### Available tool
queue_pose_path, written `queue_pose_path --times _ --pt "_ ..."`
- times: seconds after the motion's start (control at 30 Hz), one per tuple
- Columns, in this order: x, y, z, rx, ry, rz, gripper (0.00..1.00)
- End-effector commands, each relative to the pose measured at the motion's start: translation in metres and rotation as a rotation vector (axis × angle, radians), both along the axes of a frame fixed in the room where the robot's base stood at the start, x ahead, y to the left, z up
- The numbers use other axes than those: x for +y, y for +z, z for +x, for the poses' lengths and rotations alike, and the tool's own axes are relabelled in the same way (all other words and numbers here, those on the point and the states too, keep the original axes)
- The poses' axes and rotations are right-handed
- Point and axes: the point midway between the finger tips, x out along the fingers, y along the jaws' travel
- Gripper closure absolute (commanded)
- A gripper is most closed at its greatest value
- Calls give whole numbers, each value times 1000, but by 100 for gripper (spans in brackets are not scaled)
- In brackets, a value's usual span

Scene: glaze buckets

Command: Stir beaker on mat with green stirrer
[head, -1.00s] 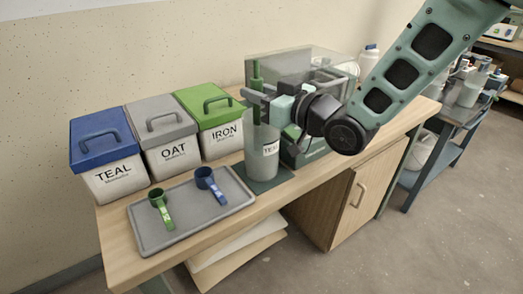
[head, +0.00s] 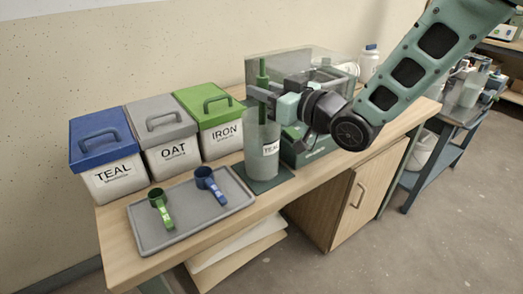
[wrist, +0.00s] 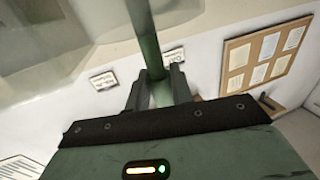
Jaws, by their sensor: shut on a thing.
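In the wrist view the stirrer (wrist: 147,40) runs between the two fingers of my gripper (wrist: 160,85). The stirrer's lower end is hard to make out through the beaker wall.
Lidded bins marked TEAL (head: 105,160), OAT (head: 166,140) and IRON (head: 212,118) stand left of the beaker. A grey tray (head: 190,222) in front holds a green scoop (head: 160,207) and a blue scoop (head: 209,185).

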Motion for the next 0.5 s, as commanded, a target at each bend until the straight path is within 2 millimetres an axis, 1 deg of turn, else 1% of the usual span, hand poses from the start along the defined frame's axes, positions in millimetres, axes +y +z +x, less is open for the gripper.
queue_pose_path --times 0.1,0.2,0.5 --pt "8 -1 -6 -1 2 2 100" --pt "12 0 -9 -1 2 1 100" --pt "12 0 -8 0 0 0 100"
